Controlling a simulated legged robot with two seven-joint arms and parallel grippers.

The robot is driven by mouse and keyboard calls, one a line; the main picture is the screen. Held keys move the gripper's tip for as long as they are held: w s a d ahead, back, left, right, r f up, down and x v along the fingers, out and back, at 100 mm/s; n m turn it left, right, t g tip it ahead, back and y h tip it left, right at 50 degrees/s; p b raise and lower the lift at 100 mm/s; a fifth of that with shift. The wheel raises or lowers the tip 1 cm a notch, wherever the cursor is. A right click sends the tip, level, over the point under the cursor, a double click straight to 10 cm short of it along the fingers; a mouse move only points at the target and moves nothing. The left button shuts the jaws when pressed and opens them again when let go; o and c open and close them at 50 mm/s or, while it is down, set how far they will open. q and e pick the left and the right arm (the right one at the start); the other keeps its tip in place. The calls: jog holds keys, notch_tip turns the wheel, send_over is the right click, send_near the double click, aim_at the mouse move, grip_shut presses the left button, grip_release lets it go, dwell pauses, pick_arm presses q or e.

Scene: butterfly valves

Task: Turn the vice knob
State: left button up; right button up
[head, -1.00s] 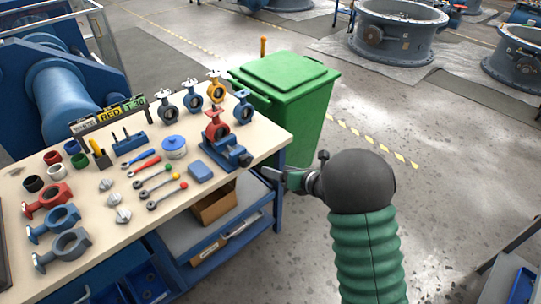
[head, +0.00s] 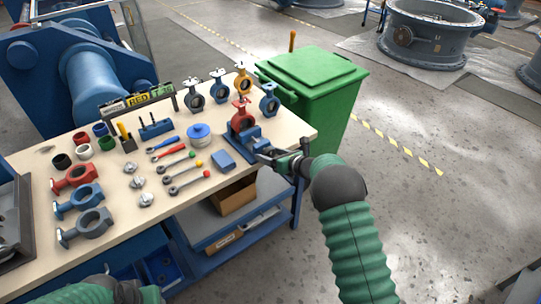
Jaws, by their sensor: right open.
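The blue vice (head: 247,137) stands at the right edge of the workbench in the head view, with a red butterfly valve (head: 241,114) upright at it. My right gripper (head: 273,157) is open at the vice's near right end, where the knob would be. The gripper's fingers overlap that end, so the knob is mostly hidden and I cannot tell whether they touch it. Part of my left arm shows at the lower left edge, but its fingers do not.
A green bin (head: 318,100) stands behind the bench's right end.

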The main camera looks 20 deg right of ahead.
jog(key=shift+w+a+f, duration=0.1)
jog(key=shift+w, duration=0.1)
jog(key=c, duration=1.4)
jog(key=shift+o, duration=0.2)
